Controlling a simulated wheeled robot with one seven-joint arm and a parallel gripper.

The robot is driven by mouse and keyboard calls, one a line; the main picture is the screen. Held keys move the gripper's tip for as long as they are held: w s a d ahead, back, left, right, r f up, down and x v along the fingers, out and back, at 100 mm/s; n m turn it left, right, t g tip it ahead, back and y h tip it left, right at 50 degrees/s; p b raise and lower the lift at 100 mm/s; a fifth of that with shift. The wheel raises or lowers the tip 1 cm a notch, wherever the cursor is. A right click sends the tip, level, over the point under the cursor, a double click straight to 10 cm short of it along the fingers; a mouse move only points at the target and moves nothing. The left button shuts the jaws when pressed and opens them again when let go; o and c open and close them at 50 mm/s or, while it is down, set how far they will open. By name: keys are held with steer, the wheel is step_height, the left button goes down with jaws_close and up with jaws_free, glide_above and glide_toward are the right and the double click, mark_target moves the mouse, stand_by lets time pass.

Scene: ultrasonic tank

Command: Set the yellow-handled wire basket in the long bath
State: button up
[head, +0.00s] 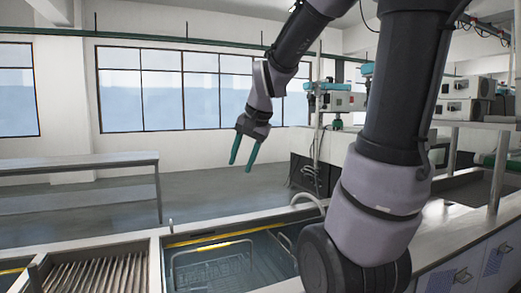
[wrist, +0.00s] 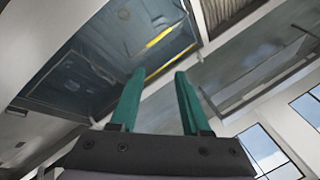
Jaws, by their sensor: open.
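A water-filled bath (head: 268,262) is set into the counter at the bottom centre. A wire basket (head: 213,268) shows inside it, its lower part cut off by the picture edge. A yellow bar (head: 210,241) runs along the bath's far side; I cannot tell whether it is a handle or part of the bath. The bath (wrist: 75,75) and the yellow bar (wrist: 160,38) also show in the wrist view. My gripper (head: 241,168) hangs above and beyond the bath's far edge, its teal fingers apart and empty. It also shows in the wrist view (wrist: 154,75).
A compartment with slanted slats (head: 95,275) lies left of the bath. Another bath edge with a yellow strip (head: 12,271) shows at far left. A curved pipe (head: 309,199) rises behind the bath. A grey bench (head: 80,162) stands at left. The floor beyond is clear.

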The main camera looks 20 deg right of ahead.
steer(key=s+r+n+t, duration=0.2)
steer(key=s+r+n, duration=0.1)
steer(key=s, duration=0.8)
steer(key=shift+d+r, duration=0.35)
steer(key=shift+r, duration=0.4)
